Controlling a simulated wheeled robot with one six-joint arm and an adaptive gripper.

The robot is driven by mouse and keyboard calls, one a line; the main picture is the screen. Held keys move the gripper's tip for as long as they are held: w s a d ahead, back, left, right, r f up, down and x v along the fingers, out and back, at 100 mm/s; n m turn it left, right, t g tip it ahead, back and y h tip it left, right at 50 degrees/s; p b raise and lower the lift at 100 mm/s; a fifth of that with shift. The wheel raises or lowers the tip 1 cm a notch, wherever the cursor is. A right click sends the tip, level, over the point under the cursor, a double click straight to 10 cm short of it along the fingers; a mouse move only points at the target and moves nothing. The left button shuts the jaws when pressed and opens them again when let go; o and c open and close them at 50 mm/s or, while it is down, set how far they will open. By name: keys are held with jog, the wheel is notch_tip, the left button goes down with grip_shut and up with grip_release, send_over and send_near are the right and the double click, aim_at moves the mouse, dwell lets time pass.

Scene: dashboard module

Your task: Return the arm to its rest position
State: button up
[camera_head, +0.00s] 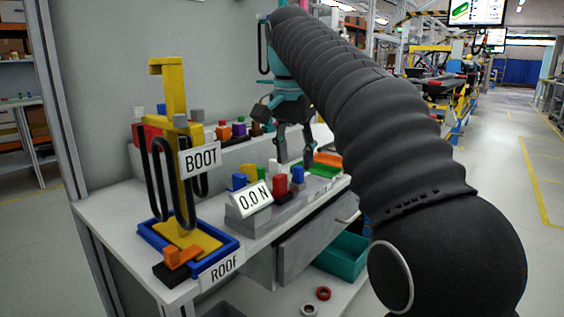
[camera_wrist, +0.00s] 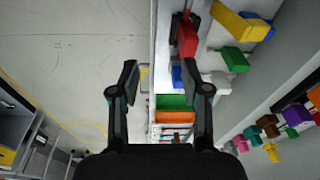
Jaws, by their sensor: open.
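My gripper (camera_head: 294,143) hangs from the end of my black-sleeved arm, above the back part of the white workbench (camera_head: 110,205). In the wrist view my gripper (camera_wrist: 162,84) has its two black fingers spread wide apart, with nothing between them. The orange bin (camera_wrist: 172,102) and green bin (camera_wrist: 172,116) show beyond the gap between the fingers. In the head view the fingertips are close to the coloured blocks, and I cannot tell whether they touch anything.
A yellow stand (camera_head: 174,90) with black loops and a BOOT sign (camera_head: 200,159) stands on a blue tray (camera_head: 222,247). A teal bin (camera_head: 343,256) sits below. Open floor lies right.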

jog(key=s+d+f+n+t, duration=0.1)
jog(key=s+d+f+n, duration=0.1)
jog(key=s+d+f, duration=0.35)
jog(key=s+d+f+n+t, duration=0.1)
jog(key=s+d+f+n, duration=0.1)
jog(key=s+d+f, duration=0.35)
jog(key=s+d+f+n+t, duration=0.2)
jog(key=s+f, duration=1.2)
jog(key=shift+d+y, duration=0.3)
jog(key=shift+s, duration=0.1)
